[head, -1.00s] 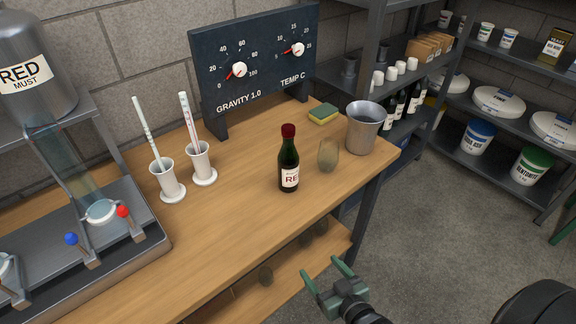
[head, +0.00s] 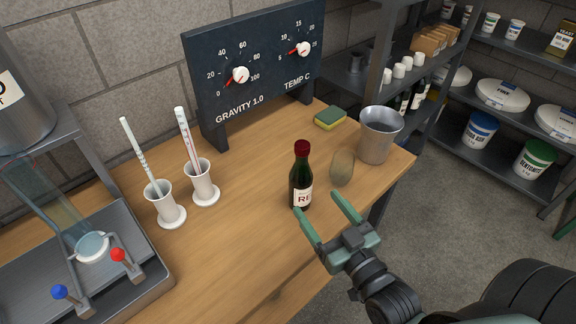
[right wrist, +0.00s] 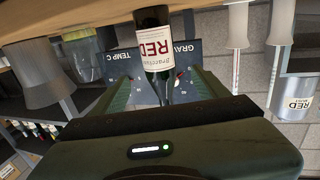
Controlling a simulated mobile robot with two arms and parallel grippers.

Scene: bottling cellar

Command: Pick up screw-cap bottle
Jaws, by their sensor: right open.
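The screw-cap bottle (head: 301,178) is dark green with a red cap and a white label. It stands upright on the wooden bench, left of a small glass (head: 342,168). My right gripper (head: 322,204) is open and empty, close in front of the bottle at the bench's front edge. In the right wrist view the bottle (right wrist: 157,50) appears upside down, ahead of the gap between the open fingers (right wrist: 160,92). My left gripper is in neither view.
A metal bucket (head: 378,136) stands right of the glass, and a sponge (head: 330,118) lies behind. Two white cylinders with rods (head: 204,184) stand to the left. The gauge panel (head: 254,72) is at the back.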

